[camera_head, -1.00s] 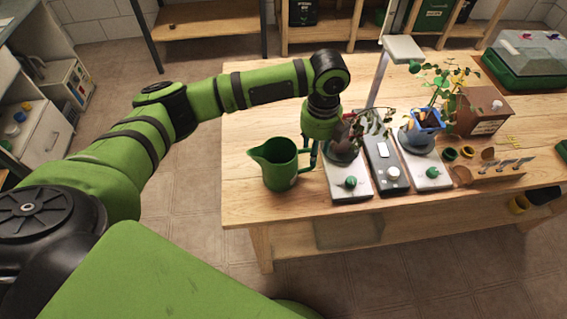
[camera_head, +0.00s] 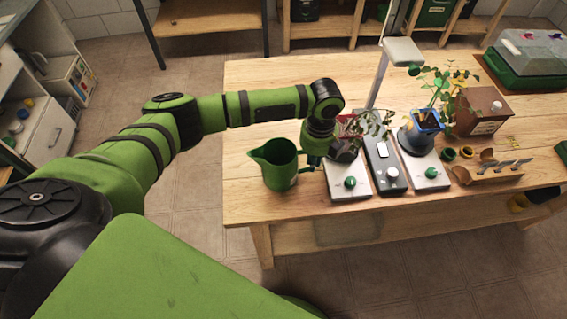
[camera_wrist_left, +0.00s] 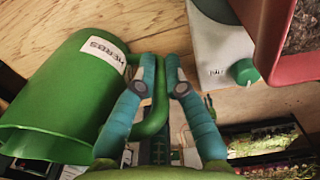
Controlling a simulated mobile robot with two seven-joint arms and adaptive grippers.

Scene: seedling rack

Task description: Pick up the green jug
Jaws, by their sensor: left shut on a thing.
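The green jug (camera_head: 278,172) stands upright near the left front edge of the wooden table, its spout to the left. In the left wrist view the jug (camera_wrist_left: 65,90) fills the left side and carries a white "HERBS" label. My left gripper (camera_head: 315,160) is at the handle on the jug's right side. In the wrist view the two fingers of the left gripper (camera_wrist_left: 161,78) are shut on the handle, one on each side of it. I cannot tell whether the jug's base is off the table. My right gripper is not in view.
Close right of the jug are a white device (camera_head: 347,182) with a green knob, a dark grey device (camera_head: 389,177) and another white device (camera_head: 430,180). A red pot (camera_head: 348,124) with a plant is just behind my gripper. The tabletop behind and left of the jug is clear.

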